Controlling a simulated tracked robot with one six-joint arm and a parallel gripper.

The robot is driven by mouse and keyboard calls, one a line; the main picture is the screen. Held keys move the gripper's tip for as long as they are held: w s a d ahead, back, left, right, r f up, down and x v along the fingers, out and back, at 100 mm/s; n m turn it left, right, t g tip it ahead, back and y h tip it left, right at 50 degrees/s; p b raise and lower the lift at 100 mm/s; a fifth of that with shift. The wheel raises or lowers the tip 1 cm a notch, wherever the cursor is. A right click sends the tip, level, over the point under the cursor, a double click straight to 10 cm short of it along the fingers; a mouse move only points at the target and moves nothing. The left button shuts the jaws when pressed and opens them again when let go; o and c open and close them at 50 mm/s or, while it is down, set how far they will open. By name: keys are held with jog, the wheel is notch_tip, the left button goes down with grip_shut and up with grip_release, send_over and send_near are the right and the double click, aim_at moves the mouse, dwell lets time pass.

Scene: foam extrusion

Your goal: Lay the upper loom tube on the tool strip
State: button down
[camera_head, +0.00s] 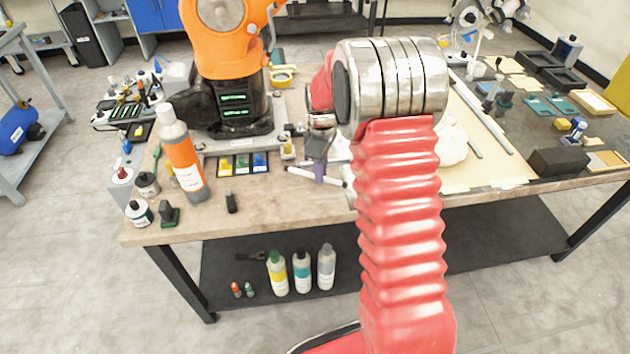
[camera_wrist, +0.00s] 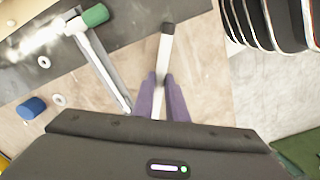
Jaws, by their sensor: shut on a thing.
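A white tube with dark ends (camera_head: 334,181), which I take as the loom tube, is in my gripper near the front of the workbench. In the wrist view the tube (camera_wrist: 165,50) runs up from between the purple fingers, its black end at the top. My gripper (camera_wrist: 162,98) is shut on it; the fingers also show in the head view (camera_head: 320,170). The tube's lower part is hidden by the fingers and gripper body. I cannot tell for sure which thing is the tool strip.
An orange robot arm (camera_head: 225,45) stands behind left. In the wrist view a green-ended tool (camera_wrist: 92,17) and a blue cap (camera_wrist: 31,108) are at the left. Bare bench lies in front.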

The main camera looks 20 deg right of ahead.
jog(key=shift+f, duration=0.95)
jog(key=c, duration=1.7)
grip_release()
notch_tip(320, 180, up, 14)
jog(key=shift+f, duration=0.15)
jog(key=shift+m, duration=0.3)
